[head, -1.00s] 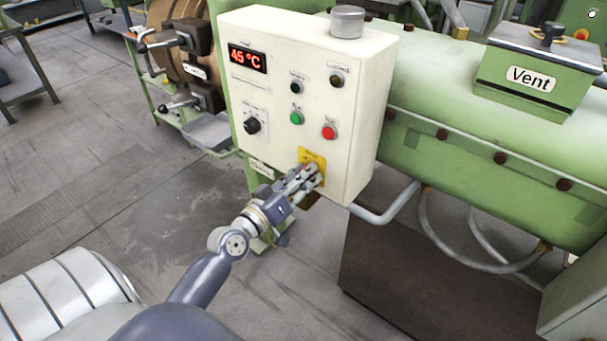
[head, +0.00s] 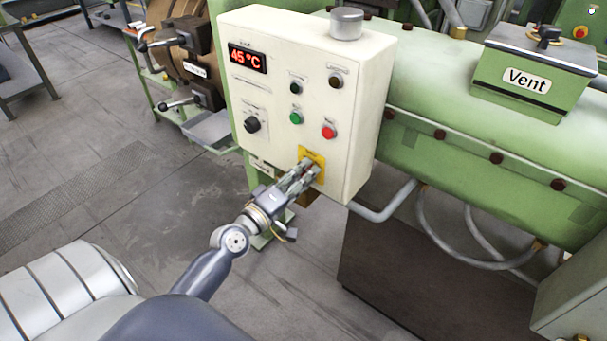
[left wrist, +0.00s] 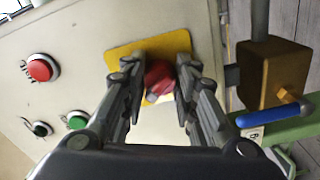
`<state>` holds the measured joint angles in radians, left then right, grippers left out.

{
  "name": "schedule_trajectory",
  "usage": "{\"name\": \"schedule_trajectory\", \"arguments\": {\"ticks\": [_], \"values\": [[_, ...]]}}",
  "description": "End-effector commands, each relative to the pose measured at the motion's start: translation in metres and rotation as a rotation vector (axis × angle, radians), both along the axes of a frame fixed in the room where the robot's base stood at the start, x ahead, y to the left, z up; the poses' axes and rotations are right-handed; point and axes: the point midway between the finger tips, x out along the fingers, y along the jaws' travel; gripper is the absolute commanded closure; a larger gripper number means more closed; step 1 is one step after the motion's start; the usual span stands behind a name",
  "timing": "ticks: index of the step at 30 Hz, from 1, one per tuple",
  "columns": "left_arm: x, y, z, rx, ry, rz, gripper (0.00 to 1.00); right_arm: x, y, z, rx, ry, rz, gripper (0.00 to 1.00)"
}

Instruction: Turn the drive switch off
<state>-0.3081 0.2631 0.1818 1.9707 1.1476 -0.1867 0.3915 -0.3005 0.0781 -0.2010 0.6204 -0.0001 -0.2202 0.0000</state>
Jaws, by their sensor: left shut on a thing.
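The drive switch, a red knob (left wrist: 158,77) on a yellow plate (left wrist: 122,59), sits low on the front of the cream control box (head: 350,120). The plate also shows in the head view (head: 305,152), where my fingers mostly hide the knob. My left gripper (left wrist: 160,88) has its fingers on both sides of the red knob and is shut on it. In the head view my left gripper (head: 311,170) reaches up to the plate from the lower left. The knob's exact angle is hard to read. My right gripper is not in view.
The box also carries a red 45 °C display (head: 247,58), a black rotary knob (head: 252,125), a green button (head: 296,118) and a red button (head: 328,132). In the wrist view a blue-handled valve (left wrist: 270,115) is close to the right finger. Grey pipes run below the box.

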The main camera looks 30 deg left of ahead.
Motion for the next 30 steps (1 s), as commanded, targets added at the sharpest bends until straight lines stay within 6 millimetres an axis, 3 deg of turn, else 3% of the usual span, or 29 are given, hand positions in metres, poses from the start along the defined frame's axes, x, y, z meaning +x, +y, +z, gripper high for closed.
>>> {"name": "schedule_trajectory", "arguments": {"ticks": [14,15,17,30], "values": [[0.0002,0.0009,0.0008,-0.014,-0.001,0.002,0.96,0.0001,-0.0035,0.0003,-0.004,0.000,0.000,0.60],[0.0002,0.0008,0.0009,-0.014,-0.002,0.002,0.66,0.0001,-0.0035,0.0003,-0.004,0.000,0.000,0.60],[0.0002,0.0008,0.0008,-0.013,-0.001,0.002,0.52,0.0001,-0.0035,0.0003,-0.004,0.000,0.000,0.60],[-0.0047,0.0008,-0.0006,-0.011,0.001,0.001,0.52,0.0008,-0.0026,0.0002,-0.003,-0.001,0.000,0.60]]}}
